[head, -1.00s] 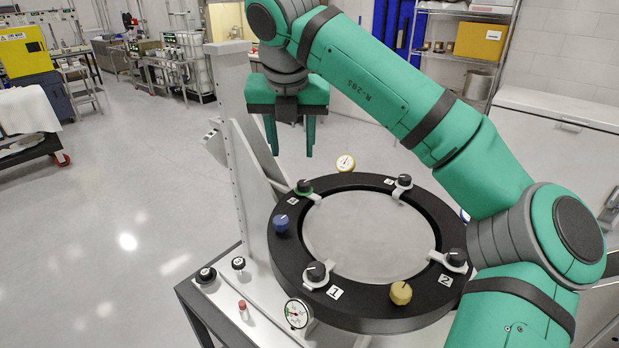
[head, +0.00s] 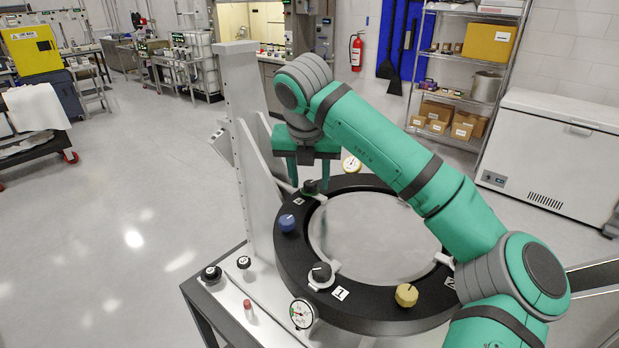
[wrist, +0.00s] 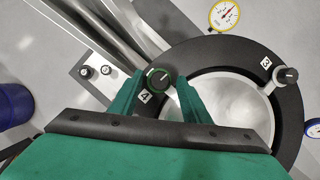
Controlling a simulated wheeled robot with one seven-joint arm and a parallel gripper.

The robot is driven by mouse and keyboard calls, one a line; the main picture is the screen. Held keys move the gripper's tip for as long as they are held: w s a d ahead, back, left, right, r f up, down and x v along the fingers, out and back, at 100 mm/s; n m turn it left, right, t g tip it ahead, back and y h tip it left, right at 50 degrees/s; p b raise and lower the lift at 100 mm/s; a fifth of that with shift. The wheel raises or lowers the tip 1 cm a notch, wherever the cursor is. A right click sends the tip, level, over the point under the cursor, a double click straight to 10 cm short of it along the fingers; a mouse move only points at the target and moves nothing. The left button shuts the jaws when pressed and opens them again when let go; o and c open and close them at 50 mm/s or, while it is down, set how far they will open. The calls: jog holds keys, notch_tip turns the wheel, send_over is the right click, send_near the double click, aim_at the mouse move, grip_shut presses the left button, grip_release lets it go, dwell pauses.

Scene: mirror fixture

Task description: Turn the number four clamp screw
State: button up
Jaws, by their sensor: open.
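My gripper (head: 309,184) is open and points down over this clamp. In the wrist view my gripper's fingers (wrist: 161,80) stand on either side of the knob, with gaps visible; I cannot tell whether their tips are level with it. The black ring (head: 375,315) surrounds a grey mirror disc (head: 365,235).
The number one clamp (head: 320,272), a blue knob (head: 287,223) and a yellow knob (head: 407,295) sit on the ring. The number three clamp (wrist: 290,74) shows in the wrist view. A yellow dial gauge (head: 351,165) is near my gripper. A grey upright (head: 238,140) stands left.

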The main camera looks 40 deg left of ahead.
jog(key=shift+c, duration=0.6)
jog(key=c, duration=0.9)
jog(key=shift+d+n, duration=0.1)
jog(key=shift+n, duration=0.3)
